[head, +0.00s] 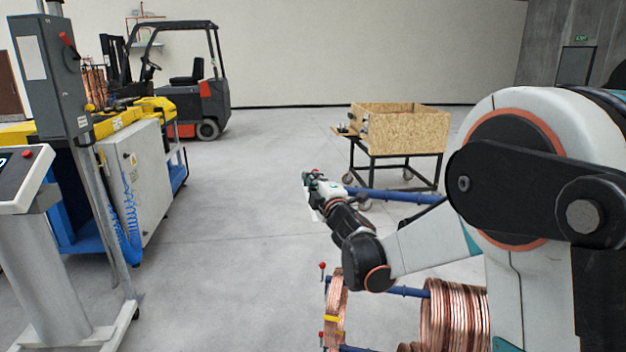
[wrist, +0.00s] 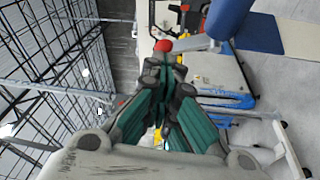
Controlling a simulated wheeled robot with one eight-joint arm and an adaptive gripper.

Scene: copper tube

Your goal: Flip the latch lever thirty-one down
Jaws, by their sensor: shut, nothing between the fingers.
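The latch lever has a red knob (wrist: 163,45) and a pale metal arm, at the end of a blue bar (wrist: 230,17) in the wrist view. In the head view the blue bar (head: 392,194) runs right from behind my gripper, and a bit of red shows at the fingers. My gripper (head: 311,180) is shut and empty. In the wrist view its green-padded fingers (wrist: 165,68) meet just below the knob, very close to it; I cannot tell whether they touch. No number shows on the lever.
Lower blue bars carry copper coils (head: 455,315) and have their own red-knobbed levers (head: 322,266). A wooden crate (head: 405,130) on a wheeled stand is behind. A grey control post (head: 45,75), a machine cabinet (head: 135,180) and a forklift (head: 200,85) are left. Open floor lies between.

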